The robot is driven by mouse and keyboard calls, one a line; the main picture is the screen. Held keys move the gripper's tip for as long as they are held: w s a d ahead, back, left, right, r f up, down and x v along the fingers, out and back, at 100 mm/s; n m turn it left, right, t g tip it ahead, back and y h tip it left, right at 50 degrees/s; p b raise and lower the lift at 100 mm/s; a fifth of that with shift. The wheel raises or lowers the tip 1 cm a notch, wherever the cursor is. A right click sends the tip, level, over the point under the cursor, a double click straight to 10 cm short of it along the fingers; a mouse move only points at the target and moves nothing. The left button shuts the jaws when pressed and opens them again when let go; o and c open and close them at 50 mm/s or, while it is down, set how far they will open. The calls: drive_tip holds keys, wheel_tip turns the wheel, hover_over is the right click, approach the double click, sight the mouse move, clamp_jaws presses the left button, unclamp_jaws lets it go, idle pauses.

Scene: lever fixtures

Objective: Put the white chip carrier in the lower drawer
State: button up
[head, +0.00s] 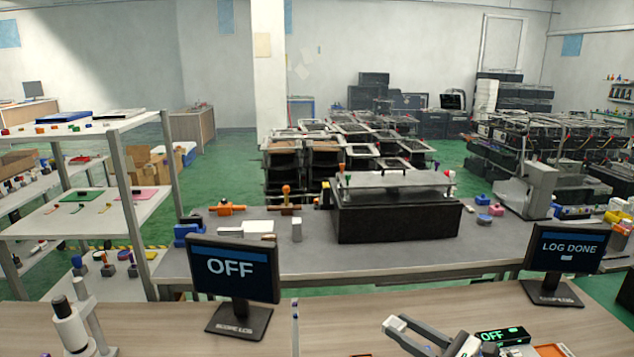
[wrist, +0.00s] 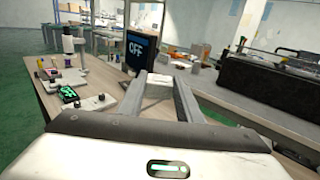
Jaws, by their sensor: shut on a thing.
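My gripper (wrist: 160,84) shows in the wrist view, with its two grey fingers reaching forward over the wooden desk. It is shut on a small white block between the fingertips, which I take as the white chip carrier (wrist: 158,79). The fingers hide part of its sides. No lower drawer can be made out in either view.
The wooden desk (head: 350,318) carries an "OFF" monitor (head: 232,268), a "LOG DONE" monitor (head: 566,248), a microscope (head: 72,325) and a small green-lit display (head: 500,336). A grey bench (head: 310,262) behind holds a long black box (head: 395,220). Shelves (head: 75,215) stand left.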

sight(382, 330)
drive_tip(key=s+a+r+n+g+y+p, duration=0.1)
drive_tip(key=s+a+r+n+g+y, duration=0.15)
drive_tip(key=a, duration=0.35)
drive_tip(key=w+d+f+m+t+h+b, duration=0.1)
drive_tip(key=d+f+m+t+h+b, duration=0.2)
drive_tip(key=d, duration=1.3)
drive_tip(key=w+d+f+m+t+h+b, duration=0.1)
drive_tip(key=d+f+m+t+h+b, duration=0.3)
drive_tip(key=d+f+m+h+b, duration=0.3)
drive_tip(key=d+f+h+b, duration=0.1)
drive_tip(key=d+f+h, duration=0.3)
drive_tip(key=d, duration=0.5)
drive_tip(key=shift+w+d+f+m+b, duration=0.15)
drive_tip(key=shift+f+m+b, duration=0.15)
drive_tip(key=shift+f+m, duration=0.1)
drive_tip(key=shift+t, duration=0.25)
wheel_tip(382, 330, down, 10)
drive_tip(key=shift+r+b, duration=0.15)
drive_tip(key=shift+b, duration=0.5)
drive_tip(key=o, duration=1)
drive_tip(key=shift+f, duration=0.2)
